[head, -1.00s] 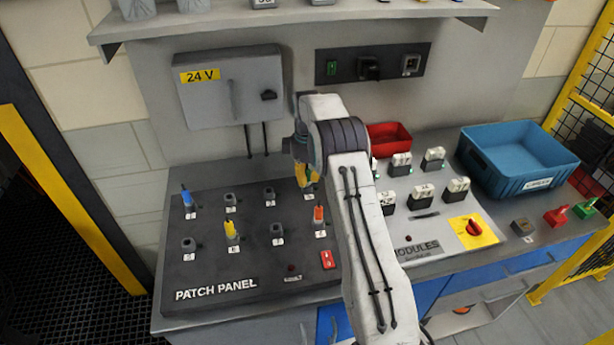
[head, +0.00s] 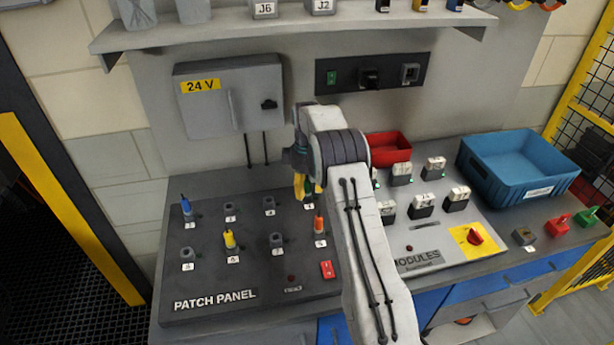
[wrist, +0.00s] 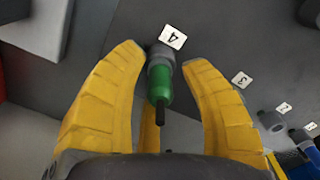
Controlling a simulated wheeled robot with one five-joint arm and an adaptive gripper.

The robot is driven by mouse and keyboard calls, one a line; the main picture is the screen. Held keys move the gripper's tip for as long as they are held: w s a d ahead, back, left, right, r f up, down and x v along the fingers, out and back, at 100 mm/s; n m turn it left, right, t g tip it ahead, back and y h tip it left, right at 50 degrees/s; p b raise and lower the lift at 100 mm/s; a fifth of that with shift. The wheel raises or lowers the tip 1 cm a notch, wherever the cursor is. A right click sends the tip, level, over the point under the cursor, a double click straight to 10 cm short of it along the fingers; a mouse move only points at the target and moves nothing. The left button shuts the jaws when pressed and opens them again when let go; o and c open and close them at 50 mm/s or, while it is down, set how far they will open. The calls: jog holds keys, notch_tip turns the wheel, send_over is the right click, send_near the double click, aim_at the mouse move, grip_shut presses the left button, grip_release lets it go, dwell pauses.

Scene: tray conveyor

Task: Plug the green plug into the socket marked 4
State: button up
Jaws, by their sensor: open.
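The green plug (wrist: 159,83) stands in a grey socket (wrist: 160,54) whose white label reads 4 (wrist: 172,37) in the wrist view. My gripper (wrist: 165,62) is open, with one yellow finger on each side of the plug and a visible gap on both sides. The black cable end of the plug points toward my palm. In the head view my gripper (head: 304,186) is low over the back right of the patch panel (head: 215,275). My arm hides most of the plug and socket there.
A blue plug (head: 186,205), a yellow plug (head: 229,239) and an orange plug (head: 319,224) stand in other sockets. Grey modules, a red bin (head: 390,147) and a blue crate (head: 515,165) are to the right.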

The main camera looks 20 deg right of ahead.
notch_tip(320, 180, up, 11)
jog(key=shift+f, duration=0.2)
jog(key=shift+r, duration=0.5)
jog(key=shift+r, duration=0.1)
